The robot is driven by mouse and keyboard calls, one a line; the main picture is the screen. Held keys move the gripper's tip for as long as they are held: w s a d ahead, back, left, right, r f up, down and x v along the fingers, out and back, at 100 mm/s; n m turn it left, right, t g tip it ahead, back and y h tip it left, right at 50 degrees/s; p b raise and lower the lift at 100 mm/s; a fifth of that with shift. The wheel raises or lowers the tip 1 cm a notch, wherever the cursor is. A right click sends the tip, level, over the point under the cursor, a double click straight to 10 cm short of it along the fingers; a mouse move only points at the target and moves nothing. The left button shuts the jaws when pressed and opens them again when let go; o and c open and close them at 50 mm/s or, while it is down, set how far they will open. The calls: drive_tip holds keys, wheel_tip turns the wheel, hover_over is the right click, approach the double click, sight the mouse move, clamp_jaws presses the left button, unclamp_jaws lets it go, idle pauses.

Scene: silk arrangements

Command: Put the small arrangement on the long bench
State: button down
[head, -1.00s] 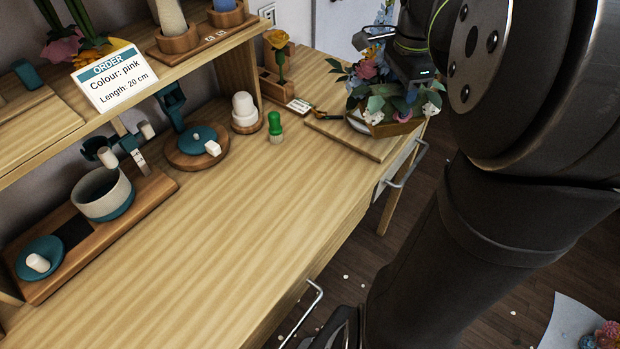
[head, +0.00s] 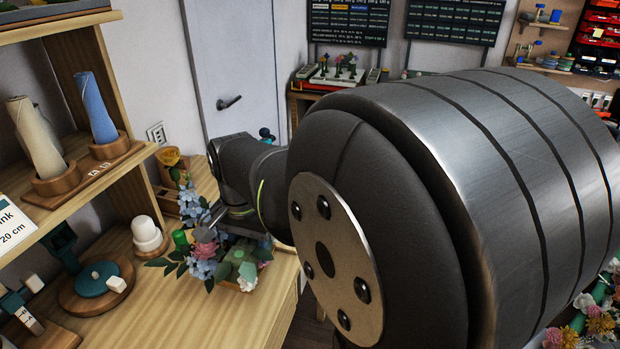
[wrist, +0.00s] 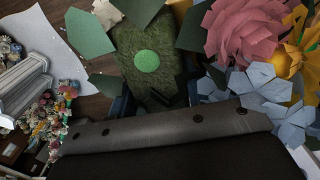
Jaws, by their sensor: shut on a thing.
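The small arrangement (head: 203,268), with blue, pink and pale flowers and dark green leaves, shows at the far end of a wooden bench (head: 165,312). I cannot tell whether it touches the wood or which bench is the long one. In the wrist view its pink flower (wrist: 252,30), yellow petals and pale blue flowers fill the upper right. A mossy green block with a bright green round spot (wrist: 146,61) lies between the fingers. My gripper (wrist: 158,98) is shut on the arrangement.
A teal dish on a round wooden base (head: 97,280) and a white stacked piece (head: 147,234) stand on the bench. A shelf with thread cones (head: 96,107) rises at left. More flowers (head: 592,322) show at lower right. A back table (head: 335,85) carries small items.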

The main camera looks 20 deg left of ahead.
drive_tip(key=a+f, duration=0.1)
drive_tip(key=a, duration=0.1)
drive_tip(key=s+a+f, duration=0.1)
drive_tip(key=a, duration=0.1)
drive_tip(key=shift+s+f, duration=0.1)
drive_tip(key=shift+f, duration=2.15)
drive_tip(key=shift+f, duration=0.1)
drive_tip(key=c, duration=0.7)
unclamp_jaws()
wheel_tip(320, 180, up, 12)
drive_tip(key=shift+r, duration=0.15)
